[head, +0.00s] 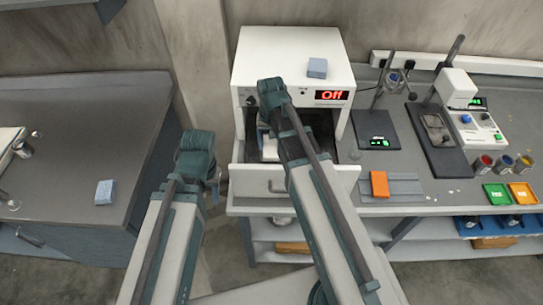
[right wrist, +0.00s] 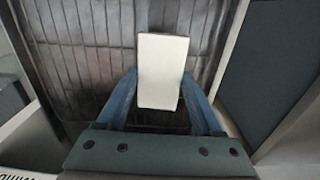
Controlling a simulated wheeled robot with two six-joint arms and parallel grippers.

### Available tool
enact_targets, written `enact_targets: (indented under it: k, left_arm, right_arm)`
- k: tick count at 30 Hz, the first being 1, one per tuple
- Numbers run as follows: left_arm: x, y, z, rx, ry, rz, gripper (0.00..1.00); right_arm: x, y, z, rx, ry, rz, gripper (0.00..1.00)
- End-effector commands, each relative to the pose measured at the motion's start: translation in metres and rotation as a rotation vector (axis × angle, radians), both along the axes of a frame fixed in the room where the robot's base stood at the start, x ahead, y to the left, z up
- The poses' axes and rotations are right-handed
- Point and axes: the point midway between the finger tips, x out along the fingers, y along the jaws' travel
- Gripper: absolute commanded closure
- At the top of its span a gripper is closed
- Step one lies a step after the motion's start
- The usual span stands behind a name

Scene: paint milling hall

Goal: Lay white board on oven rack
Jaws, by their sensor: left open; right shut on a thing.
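The white board (right wrist: 163,70) is held between the two blue fingers of my right gripper (right wrist: 163,100) in the right wrist view. The dark oven rack (right wrist: 75,60), with thin bars, lies below it; I cannot tell whether the board touches it. In the head view the white oven (head: 300,65) shows "Off" and its front drawer (head: 325,183) is pulled out. A bit of the board (head: 269,149) shows inside, beside my right arm, which hides most of the rack. My left gripper (head: 215,188) is open and empty, left of the oven, over the gap between the benches.
An orange block (head: 379,184) lies on grey plates right of the drawer. Scales, paint pots and colored trays stand further right.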

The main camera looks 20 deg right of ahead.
Motion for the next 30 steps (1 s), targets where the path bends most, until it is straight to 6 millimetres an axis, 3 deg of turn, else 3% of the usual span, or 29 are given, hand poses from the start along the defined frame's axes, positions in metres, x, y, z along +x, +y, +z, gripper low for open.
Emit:
enact_targets:
  k: [5, 15, 28, 29, 30]
  left_arm:
    - [0.000, 0.000, -0.003, 0.000, 0.000, 0.000, 0.55]
    - [0.000, 0.000, -0.039, 0.000, 0.000, 0.002, 0.55]
    - [0.000, 0.000, -0.042, 0.000, 0.000, 0.002, 0.55]
    - [0.000, 0.000, -0.041, 0.000, 0.000, 0.002, 0.55]
    - [0.000, 0.000, -0.040, 0.000, 0.000, 0.002, 0.55]
  right_arm:
    - [0.000, 0.000, -0.003, 0.000, 0.000, 0.000, 0.88]
    - [0.000, 0.000, -0.039, 0.000, 0.000, 0.000, 0.88]
    - [0.000, 0.000, -0.042, 0.000, 0.000, 0.000, 0.88]
    - [0.000, 0.000, -0.041, 0.000, 0.000, 0.000, 0.29]
    - [0.000, 0.000, -0.040, 0.000, 0.000, 0.000, 0.22]
